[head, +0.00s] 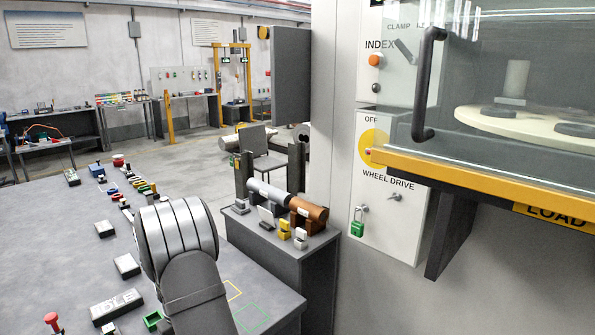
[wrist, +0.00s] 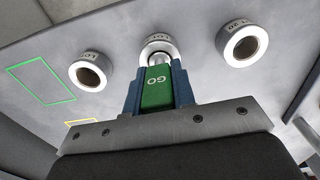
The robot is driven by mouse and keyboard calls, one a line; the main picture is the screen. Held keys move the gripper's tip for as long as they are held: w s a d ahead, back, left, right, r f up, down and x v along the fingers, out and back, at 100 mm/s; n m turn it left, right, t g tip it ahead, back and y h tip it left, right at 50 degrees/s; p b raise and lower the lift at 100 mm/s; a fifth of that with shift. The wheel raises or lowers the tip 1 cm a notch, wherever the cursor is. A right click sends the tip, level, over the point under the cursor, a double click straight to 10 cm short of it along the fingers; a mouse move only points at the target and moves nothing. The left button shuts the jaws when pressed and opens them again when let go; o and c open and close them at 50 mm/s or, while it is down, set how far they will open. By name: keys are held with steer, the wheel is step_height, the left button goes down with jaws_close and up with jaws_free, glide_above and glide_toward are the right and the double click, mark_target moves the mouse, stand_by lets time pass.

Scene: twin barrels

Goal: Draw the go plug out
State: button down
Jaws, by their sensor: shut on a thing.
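In the wrist view, the green go plug (wrist: 157,98), marked "GO", sits between the blue fingers of my gripper (wrist: 156,84). The gripper is shut on it. A bright metal end of the plug (wrist: 160,59) points at a white-rimmed ring (wrist: 147,45) in the middle and overlaps its opening. I cannot tell how much of the metal end is inside the ring. In the head view my grey wrist hides the gripper, the plug and this ring.
Similar rings stand left (wrist: 90,72) and right (wrist: 242,44) of the middle one. A green outline (wrist: 40,82) marks the grey surface. In the head view, small blocks and parts lie on the grey table (head: 60,235). A pedestal (head: 285,250) holding cylinders stands right of it, beside the machine.

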steer(key=shift+r, duration=0.35)
steer(key=shift+r, duration=5.5)
